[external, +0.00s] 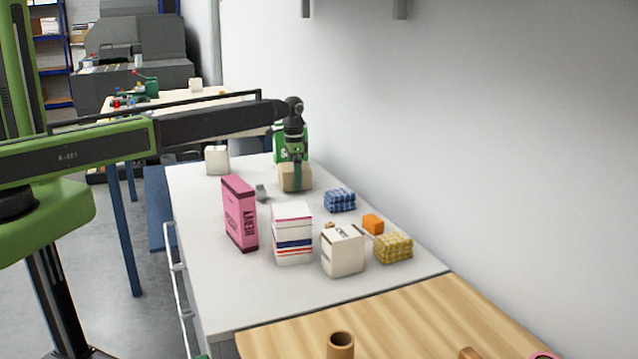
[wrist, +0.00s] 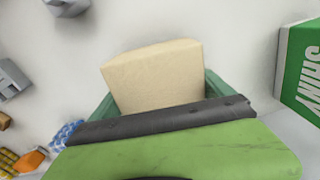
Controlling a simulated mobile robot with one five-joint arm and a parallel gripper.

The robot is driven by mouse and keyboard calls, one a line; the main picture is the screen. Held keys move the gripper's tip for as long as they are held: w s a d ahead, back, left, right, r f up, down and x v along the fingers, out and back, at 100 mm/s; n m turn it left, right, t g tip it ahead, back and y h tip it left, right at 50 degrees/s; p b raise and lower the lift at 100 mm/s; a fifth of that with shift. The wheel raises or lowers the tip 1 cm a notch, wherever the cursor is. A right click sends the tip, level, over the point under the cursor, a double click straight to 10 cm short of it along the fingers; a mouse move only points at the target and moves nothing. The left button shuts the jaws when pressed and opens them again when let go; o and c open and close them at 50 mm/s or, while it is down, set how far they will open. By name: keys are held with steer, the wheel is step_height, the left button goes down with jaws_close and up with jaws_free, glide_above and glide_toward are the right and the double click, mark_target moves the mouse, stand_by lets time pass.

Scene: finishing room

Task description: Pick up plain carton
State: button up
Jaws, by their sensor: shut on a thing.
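The plain carton (external: 294,178) is a tan, unmarked box at the far part of the white table. My gripper (external: 297,176) reaches down over it from above. In the wrist view the carton (wrist: 155,75) sits between the green fingers of my gripper (wrist: 158,92), which are shut on its sides. The dark and green gripper body hides the carton's near part. I cannot tell whether the carton touches the table or is slightly raised.
A green box (external: 305,140) stands close behind the carton; it shows at right in the wrist view (wrist: 302,68). A whitish box (external: 217,160) is to the left. A pink box (external: 239,213), striped box (external: 292,234), white carton (external: 342,250) and wrapped blocks stand nearer. A wall runs along the right.

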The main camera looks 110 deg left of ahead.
steer(key=r+p, duration=0.2)
steer(key=d+r+p, duration=0.1)
steer(key=r+p, duration=0.1)
steer(key=r, duration=0.1)
steer(key=shift+w, duration=0.2)
steer(key=w+d+r+p, duration=0.5)
steer(key=d, duration=0.4)
steer(key=shift+d+r+p, duration=0.15)
steer(key=shift+r+p, duration=0.05)
steer(key=shift+p, duration=0.1)
